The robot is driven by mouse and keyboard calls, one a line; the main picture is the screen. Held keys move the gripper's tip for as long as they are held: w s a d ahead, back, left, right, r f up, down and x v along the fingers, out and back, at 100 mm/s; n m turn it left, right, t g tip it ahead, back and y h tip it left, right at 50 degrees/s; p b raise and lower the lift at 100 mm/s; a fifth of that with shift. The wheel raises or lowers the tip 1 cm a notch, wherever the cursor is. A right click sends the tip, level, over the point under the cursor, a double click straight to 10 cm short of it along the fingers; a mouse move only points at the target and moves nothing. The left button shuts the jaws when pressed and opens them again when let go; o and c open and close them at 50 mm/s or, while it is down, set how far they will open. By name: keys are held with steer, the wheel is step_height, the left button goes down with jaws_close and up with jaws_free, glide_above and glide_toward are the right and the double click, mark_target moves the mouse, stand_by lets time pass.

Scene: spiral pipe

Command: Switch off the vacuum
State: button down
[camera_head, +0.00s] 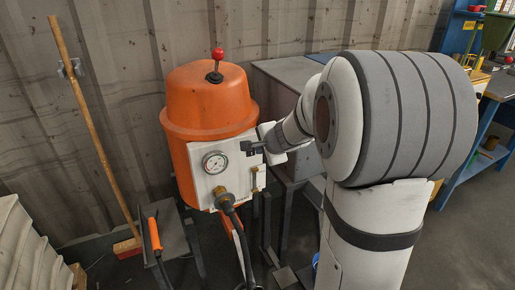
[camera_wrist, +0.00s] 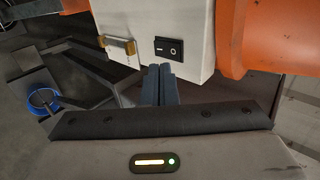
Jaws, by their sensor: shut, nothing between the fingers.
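The vacuum is an orange drum (camera_head: 208,110) with a red-knobbed lever on top and a white control box (camera_head: 215,188) on its front. In the wrist view a black rocker switch (camera_wrist: 168,48) with a white line and a circle mark sits on the white box face. My gripper (camera_wrist: 159,68) is shut, with its fingertips close to the switch, just below it in the wrist picture. I cannot tell whether they touch the box. In the head view my gripper (camera_head: 246,147) is at the box's upper right, and I cannot make out the switch there.
The box carries a round gauge (camera_head: 215,162), a brass hose fitting (camera_head: 224,200) and a brass gauge tube (camera_wrist: 117,46) close to the switch. A broom (camera_head: 88,115) leans on the wall at left. A grey cabinet (camera_head: 285,72) stands behind my arm.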

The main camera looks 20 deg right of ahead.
steer(key=w+r+p+v, duration=0.1)
steer(key=p+v, duration=0.3)
steer(key=v, duration=0.6)
steer(key=shift+r, duration=0.2)
steer(key=shift+w+a+p, duration=0.1)
steer(key=shift+p, duration=0.2)
steer(key=s+a+r+n+g+y+p, duration=0.1)
steer(key=s+a+r+n+g+p, duration=0.2)
steer(key=s+a+r+n+p, duration=0.4)
steer(key=s+a+r+n+g+h+p, duration=0.1)
steer(key=s+n+g+p, duration=0.3)
steer(key=s, duration=1.1)
steer(key=r+n+h+p, duration=0.1)
steer(key=n+p, duration=0.2)
steer(key=n, duration=0.2)
steer(key=shift+s+a+r, duration=0.2)
steer(key=shift+s, duration=0.15)
